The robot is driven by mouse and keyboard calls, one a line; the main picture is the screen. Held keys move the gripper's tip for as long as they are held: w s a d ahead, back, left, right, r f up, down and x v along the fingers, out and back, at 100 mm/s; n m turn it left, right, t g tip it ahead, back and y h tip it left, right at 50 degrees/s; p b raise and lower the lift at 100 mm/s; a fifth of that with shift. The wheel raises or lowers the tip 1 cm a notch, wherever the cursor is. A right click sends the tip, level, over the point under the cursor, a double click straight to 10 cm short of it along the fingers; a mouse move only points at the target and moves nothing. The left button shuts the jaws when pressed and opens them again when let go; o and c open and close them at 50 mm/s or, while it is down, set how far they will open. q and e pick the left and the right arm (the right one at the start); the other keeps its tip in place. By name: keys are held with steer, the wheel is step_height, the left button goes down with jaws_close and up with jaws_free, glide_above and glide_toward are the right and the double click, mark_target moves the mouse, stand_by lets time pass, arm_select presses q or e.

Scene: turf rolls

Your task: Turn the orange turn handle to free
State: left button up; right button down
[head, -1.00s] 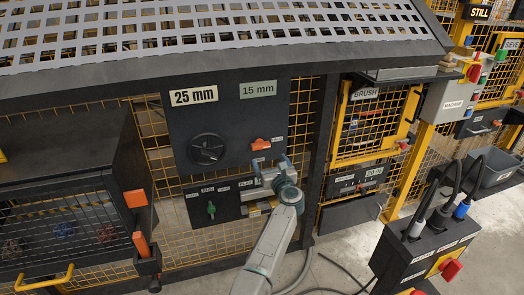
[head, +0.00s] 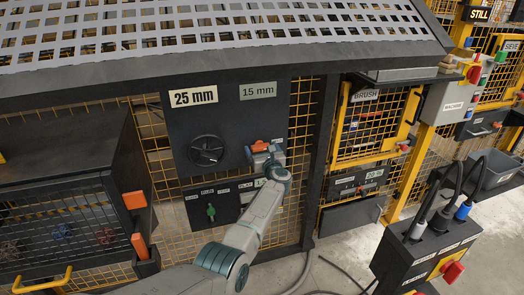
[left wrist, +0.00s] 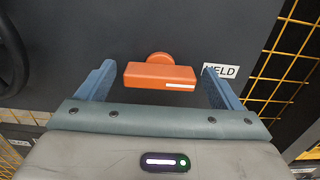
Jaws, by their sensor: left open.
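The orange turn handle (head: 260,146) sits on the dark panel under the green "15 mm" sign. In the left wrist view the handle (left wrist: 160,75) lies level, with a white mark at its right end, beside a label reading "HELD" (left wrist: 220,71), partly covered by a finger. My left gripper (head: 265,156) is at the handle in the head view. In the left wrist view its two blue fingers (left wrist: 160,85) are open, one on each side of the handle, with gaps between. My right gripper is not in view.
A black round knob (head: 206,151) is on the same panel to the left. Below is a lower panel with a green switch (head: 211,211). Yellow mesh (head: 150,130) surrounds the panel. A plug box (head: 420,250) stands at the right.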

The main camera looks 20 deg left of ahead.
arm_select(q)
steer(key=shift+c, duration=0.5)
steer(key=c, duration=0.9)
